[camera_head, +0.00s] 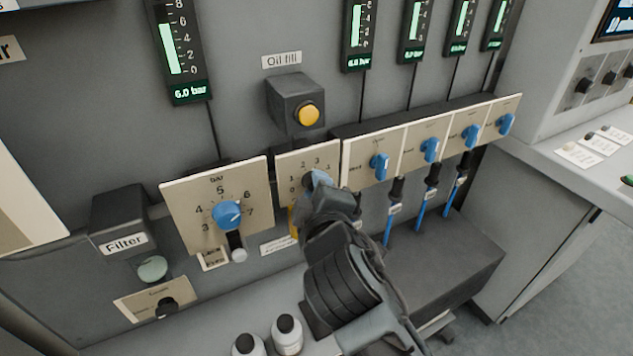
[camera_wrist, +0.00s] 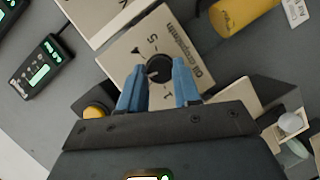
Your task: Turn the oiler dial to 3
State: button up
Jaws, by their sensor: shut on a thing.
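The oiler dial is a round black knob (camera_wrist: 159,68) on a beige plate (camera_wrist: 128,50) with a printed scale. In the head view my gripper (camera_head: 318,182) reaches the plate from the lower right and hides the knob. A small pale mark shows on the knob in the wrist view, but I cannot tell which number it points to.
A blue pressure dial (camera_head: 228,215) sits on the larger plate to the left. A yellow button (camera_head: 309,114) on a dark box is above. Several blue valve knobs (camera_head: 380,166) line the panel to the right. White bottles (camera_head: 287,335) stand below my gripper.

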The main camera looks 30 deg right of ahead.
jog(key=shift+d+m+p, duration=0.1)
jog(key=shift+m+p, duration=0.25)
jog(key=shift+m, duration=0.15)
jog(key=shift+y, duration=0.3)
jog(key=o, duration=1.1)
jog(key=shift+c, duration=0.2)
jog(key=b+v, duration=0.1)
jog(key=v, duration=0.6)
jog(key=shift+s+r, duration=0.15)
jog(key=shift+s, duration=0.2)
